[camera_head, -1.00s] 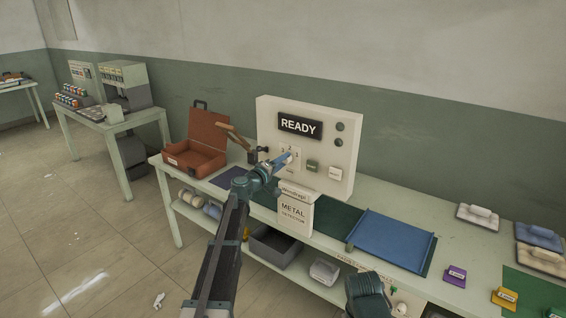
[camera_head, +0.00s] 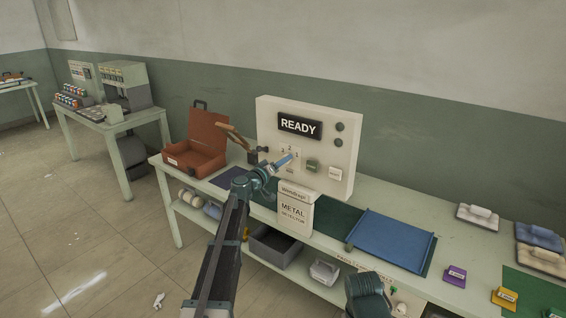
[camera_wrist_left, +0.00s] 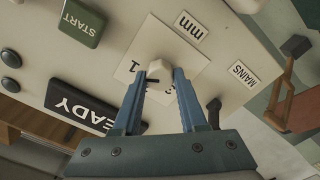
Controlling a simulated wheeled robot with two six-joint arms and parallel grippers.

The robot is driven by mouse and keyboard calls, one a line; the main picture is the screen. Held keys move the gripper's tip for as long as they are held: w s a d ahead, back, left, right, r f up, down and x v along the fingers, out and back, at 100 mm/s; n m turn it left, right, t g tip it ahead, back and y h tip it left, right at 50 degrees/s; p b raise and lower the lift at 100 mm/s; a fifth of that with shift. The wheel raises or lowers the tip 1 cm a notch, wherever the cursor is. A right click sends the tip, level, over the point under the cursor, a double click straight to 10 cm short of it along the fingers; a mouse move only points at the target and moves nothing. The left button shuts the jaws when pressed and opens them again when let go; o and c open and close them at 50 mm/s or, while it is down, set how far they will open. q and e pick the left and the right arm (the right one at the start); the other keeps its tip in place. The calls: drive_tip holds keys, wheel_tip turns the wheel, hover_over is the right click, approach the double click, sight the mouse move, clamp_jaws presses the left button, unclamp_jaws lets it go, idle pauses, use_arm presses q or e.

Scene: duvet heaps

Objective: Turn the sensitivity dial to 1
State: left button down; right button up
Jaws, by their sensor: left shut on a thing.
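The sensitivity dial is a small pale knob (camera_wrist_left: 160,68) on a white plate of the metal detector's panel (camera_head: 345,110). In the head view the plate's numbers read 3, 2, 1 from left to right, 1 being nearest the START button. My left gripper (camera_head: 286,161) reaches up to the plate from the front. In the left wrist view its blue fingers (camera_wrist_left: 160,77) are shut on the knob, one on each side. A short dark mark shows beside the knob's lower left, towards the 1 (camera_wrist_left: 134,66). The fingers partly hide the other numbers. My right gripper is not visible.
A green START button (camera_head: 312,164) and a white button (camera_head: 335,173) are right of the dial. The display (camera_head: 299,125) reads READY. A brown handle (camera_head: 235,140) sticks out on the left near an open brown case (camera_head: 197,150). A blue tray (camera_head: 392,240) lies to the right.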

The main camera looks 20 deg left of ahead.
use_arm(q)
drive_tip(key=shift+s, duration=0.1)
drive_tip(key=shift+c, duration=2.2)
unclamp_jaws()
drive_tip(key=v, duration=1.3)
drive_tip(key=shift+s, duration=0.35)
